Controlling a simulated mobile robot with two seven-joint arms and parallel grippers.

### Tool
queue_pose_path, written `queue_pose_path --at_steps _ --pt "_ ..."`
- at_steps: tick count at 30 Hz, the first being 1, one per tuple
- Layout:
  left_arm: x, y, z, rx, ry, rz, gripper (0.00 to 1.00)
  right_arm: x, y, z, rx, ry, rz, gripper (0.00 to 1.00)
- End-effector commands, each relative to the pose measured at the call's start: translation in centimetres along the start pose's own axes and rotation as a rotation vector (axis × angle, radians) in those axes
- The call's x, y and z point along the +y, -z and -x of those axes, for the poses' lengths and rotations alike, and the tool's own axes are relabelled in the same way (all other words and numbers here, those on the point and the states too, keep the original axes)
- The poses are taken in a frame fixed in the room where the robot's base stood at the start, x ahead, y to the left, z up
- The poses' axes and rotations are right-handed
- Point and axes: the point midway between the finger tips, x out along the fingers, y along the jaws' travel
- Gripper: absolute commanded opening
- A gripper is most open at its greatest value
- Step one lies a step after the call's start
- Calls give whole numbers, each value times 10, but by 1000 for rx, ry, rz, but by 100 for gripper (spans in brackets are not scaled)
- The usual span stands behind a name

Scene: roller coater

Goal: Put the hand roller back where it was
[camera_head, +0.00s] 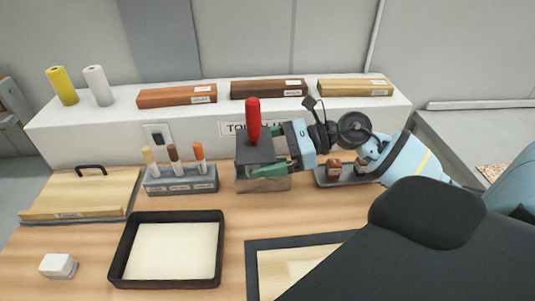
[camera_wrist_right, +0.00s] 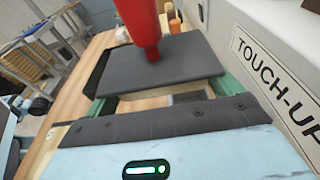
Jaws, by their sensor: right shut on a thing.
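The hand roller, as I take it, has an upright red handle (camera_head: 253,118) on a flat dark top plate. In the wrist view its red handle (camera_wrist_right: 140,25) rises from the dark plate (camera_wrist_right: 160,62). My right gripper (camera_head: 262,168), with green fingers, comes in from the right and is shut on it just under the plate. The roller's underside is hidden. A low grey-tan box shape (camera_head: 270,184) shows directly below; I cannot tell whether the tool rests on it. My left gripper is not in view.
A grey rack (camera_head: 181,186) with several handled tools stands to the left. A dark tray (camera_head: 118,257) lies in front, with a framed panel (camera_head: 252,270) right of it. A white ledge (camera_head: 95,125) holding wooden blocks closes off the back. Bare wooden table lies between.

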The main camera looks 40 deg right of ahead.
Motion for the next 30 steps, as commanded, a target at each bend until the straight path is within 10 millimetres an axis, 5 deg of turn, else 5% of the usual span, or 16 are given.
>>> queue_pose_path --at_steps 9,30 --pt "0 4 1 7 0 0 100 -34 5 14 -2 -1 1 58" --pt "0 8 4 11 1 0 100 -35 40 6 -1 -1 2 58"
